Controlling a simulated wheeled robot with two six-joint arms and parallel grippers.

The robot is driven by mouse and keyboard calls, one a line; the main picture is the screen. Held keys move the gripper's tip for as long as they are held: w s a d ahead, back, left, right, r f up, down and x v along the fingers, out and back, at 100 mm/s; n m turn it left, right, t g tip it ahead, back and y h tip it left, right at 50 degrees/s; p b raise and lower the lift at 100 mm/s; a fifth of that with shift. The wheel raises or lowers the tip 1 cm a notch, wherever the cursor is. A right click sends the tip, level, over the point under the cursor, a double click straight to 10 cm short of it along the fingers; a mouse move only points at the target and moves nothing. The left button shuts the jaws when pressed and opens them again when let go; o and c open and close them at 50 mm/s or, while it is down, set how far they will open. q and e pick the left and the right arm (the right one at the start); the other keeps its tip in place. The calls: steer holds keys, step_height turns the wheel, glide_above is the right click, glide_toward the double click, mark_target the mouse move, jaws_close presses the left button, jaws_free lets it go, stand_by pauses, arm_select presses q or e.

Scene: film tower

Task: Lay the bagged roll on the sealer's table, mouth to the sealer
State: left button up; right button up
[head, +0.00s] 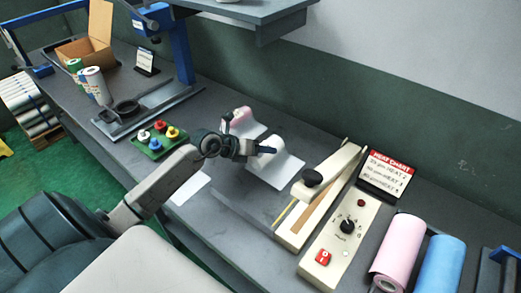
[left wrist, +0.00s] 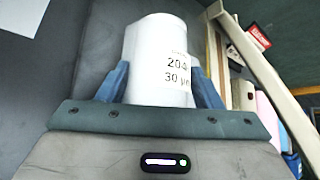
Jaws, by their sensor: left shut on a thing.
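My left gripper (head: 262,149) is shut on a white roll (head: 282,157), its blue fingers at the roll's sides. In the left wrist view the roll (left wrist: 160,50) sits between the fingertips (left wrist: 163,82) with a label reading 204 and 30 µm. A pale sheet, seemingly its bag, spreads around it in the head view; I cannot tell which way the mouth points or whether it touches the bench. The sealer (head: 318,200), a long cream bar with a black knob, stands to the right of the roll. A dark flat area (head: 238,208) lies left of the sealer. My right gripper does not show.
A pinkish bagged roll (head: 240,122) lies just behind. A control box (head: 338,243) and heat chart (head: 387,176) stand right of the sealer, with pink (head: 398,250) and blue (head: 440,265) rolls beyond. A green tray with coloured knobs (head: 158,140) and a white sheet (head: 190,188) are left.

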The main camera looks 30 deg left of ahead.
arm_select(q)
steer(key=shift+f+b, duration=0.35)
steer(key=shift+f, duration=0.15)
steer(key=o, duration=1.5)
steer(key=shift+s, duration=0.1)
steer(key=shift+s+a+r, duration=0.2)
steer(key=shift+s+a, duration=0.1)
steer(key=shift+s, duration=0.05)
steer(key=b+v, duration=0.1)
steer(key=v, duration=0.5)
steer(key=shift+s+a+r, duration=0.1)
steer(key=shift+s+r, duration=0.1)
steer(key=shift+s, duration=0.05)
steer(key=shift+p+v, duration=0.3)
steer(key=shift+v, duration=1.25)
steer(key=shift+r, duration=0.1)
